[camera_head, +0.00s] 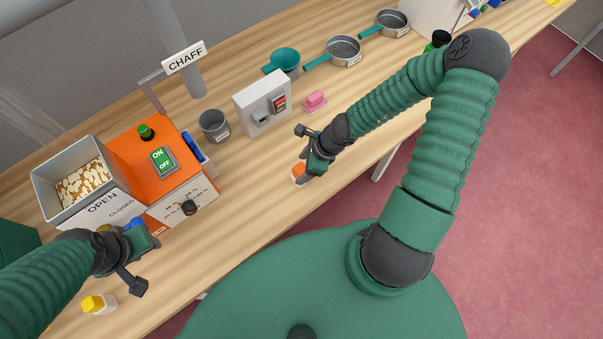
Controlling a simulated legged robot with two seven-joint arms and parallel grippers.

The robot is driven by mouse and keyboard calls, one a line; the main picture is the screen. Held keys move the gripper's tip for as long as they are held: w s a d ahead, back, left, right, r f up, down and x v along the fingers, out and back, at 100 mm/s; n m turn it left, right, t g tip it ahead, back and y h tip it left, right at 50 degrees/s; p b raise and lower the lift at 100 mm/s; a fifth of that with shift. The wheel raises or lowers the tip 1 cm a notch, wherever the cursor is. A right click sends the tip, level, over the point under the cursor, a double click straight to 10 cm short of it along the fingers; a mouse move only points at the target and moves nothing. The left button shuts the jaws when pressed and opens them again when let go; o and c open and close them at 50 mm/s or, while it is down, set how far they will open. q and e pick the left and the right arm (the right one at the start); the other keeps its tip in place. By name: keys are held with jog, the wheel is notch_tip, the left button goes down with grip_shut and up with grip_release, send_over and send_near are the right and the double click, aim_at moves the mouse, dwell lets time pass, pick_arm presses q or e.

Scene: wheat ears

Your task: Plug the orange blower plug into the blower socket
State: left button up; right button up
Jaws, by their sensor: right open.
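The orange plug (298,173), with a pale lower part, is at the table's front edge, just below my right gripper (304,152). My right gripper is open, and its fingers are close to the plug; I cannot tell whether they touch it. A pale grey box (262,104) with a dark round outlet and a red switch stands behind, up and left of the gripper. It looks like the blower socket, but its label is too small to read. My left gripper (138,262) is at the lower left, over the table in front of the orange machine; its jaw opening is unclear.
The orange machine (137,150) with its grain hopper (44,183) stands at the left. A grey cup (214,126) is left of the socket box and a pink block (314,100) right of it. A yellow-and-white piece (99,303) lies at lower left. Sieves (343,52) stand behind.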

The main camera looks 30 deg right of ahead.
jog(key=shift+a+f, duration=0.35)
jog(key=shift+f, duration=0.3)
jog(key=shift+a, duration=0.15)
jog(key=shift+w+a+f, duration=0.1)
jog(key=shift+w, duration=0.05)
jog(key=shift+c, duration=0.2)
jog(key=shift+w, duration=0.15)
jog(key=c, duration=0.5)
jog(key=shift+s+d, duration=0.2)
jog(key=shift+d, duration=0.05)
jog(key=c, duration=0.7)
grip_shut()
pick_arm(q)
jog(key=shift+s+a+f, duration=0.1)
jog(key=shift+a+f, duration=0.3)
jog(key=shift+f, duration=0.05)
pick_arm(e)
jog(key=shift+a, duration=0.1)
jog(key=shift+w, duration=0.1)
